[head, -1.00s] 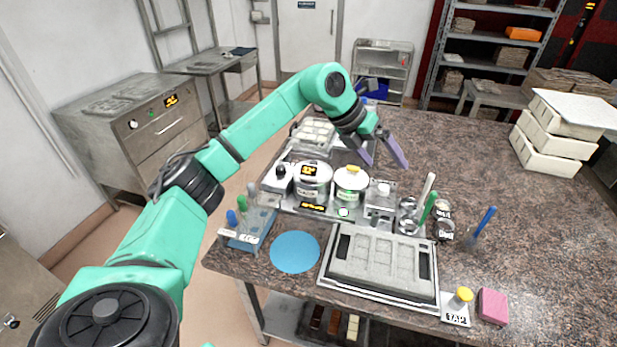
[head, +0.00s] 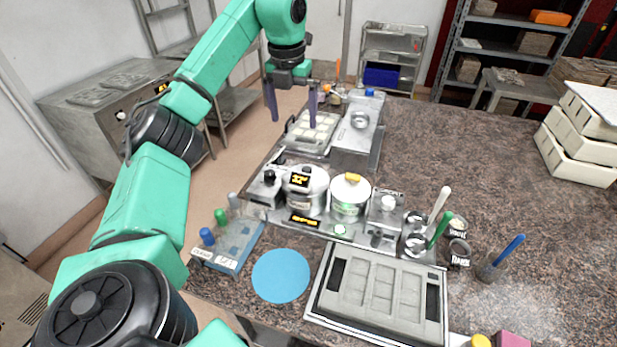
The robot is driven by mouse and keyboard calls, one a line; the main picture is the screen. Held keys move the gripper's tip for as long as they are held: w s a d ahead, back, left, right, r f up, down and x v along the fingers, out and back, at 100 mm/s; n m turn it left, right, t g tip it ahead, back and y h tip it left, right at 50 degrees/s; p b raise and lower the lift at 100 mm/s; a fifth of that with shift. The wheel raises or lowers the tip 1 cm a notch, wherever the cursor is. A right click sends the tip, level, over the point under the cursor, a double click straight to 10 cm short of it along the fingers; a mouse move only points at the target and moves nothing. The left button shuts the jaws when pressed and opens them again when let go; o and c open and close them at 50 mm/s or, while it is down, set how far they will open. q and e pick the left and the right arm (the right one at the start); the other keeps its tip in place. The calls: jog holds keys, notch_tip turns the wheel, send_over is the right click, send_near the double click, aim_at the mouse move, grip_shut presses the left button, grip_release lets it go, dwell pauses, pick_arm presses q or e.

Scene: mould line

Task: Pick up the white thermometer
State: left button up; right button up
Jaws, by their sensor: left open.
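A slim white rod (head: 439,204) leans upright in a small metal cup at the right of the equipment row; it may be the white thermometer, but I cannot tell. A green rod (head: 440,231) leans beside it. My left gripper (head: 293,118) is open and empty, fingers pointing down, near the white moulded tray (head: 309,133) at the table's far left end. It is well apart from the white rod. Small items stand just behind the gripper, including an orange one (head: 338,71), too small to identify. My right gripper is not in view.
Two white pots (head: 349,199) and a grey box (head: 357,140) stand mid-table. In front are a blue rack (head: 238,243) with coloured caps, a blue disc (head: 281,276) and a grey mould (head: 381,296). A blue rod (head: 508,249) stands right. The table's right side is largely clear.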

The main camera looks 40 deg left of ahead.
pick_arm(q)
notch_tip(320, 180, down, 4)
jog(key=b, duration=0.3)
pick_arm(e)
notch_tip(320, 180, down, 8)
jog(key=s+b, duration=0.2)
jog(key=b, duration=0.2)
pick_arm(q)
jog(key=p, duration=0.2)
send_over(299, 180)
jog(key=f, duration=0.9)
jog(key=shift+s+a+f, duration=0.1)
jog(key=shift+s+f, duration=0.05)
jog(key=shift+s, duration=0.15)
jog(key=f+p, duration=0.1)
jog(key=f, duration=0.1)
jog(key=f+p, duration=0.1)
jog(key=f, duration=0.2)
jog(key=f+p, duration=0.1)
jog(key=f, duration=0.2)
jog(key=shift+w+d, duration=0.2)
jog(key=shift+w, duration=0.15)
jog(key=shift+f, duration=0.1)
jog(key=c, duration=1.3)
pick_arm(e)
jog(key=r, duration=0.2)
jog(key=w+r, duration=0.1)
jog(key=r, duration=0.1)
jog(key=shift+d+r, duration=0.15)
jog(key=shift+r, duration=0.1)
